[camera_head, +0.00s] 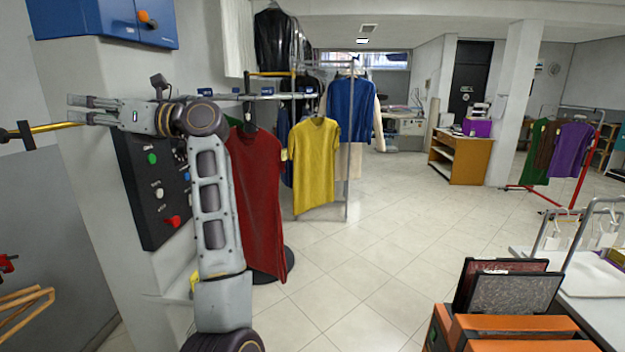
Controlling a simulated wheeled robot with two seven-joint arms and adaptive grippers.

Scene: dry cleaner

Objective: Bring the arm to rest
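My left arm rises from the bottom of the head view and bends left at the top. Its gripper (75,107) points left, with its two fingers apart and nothing visible between them. It is high up, in front of the grey wall pillar and close to a brass rail (50,127); I cannot tell whether they touch. My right gripper is out of view.
A black control panel (150,195) with coloured knobs is behind my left arm. An orange box (510,325) stands at the lower right. The tiled floor (385,240) in the middle is clear.

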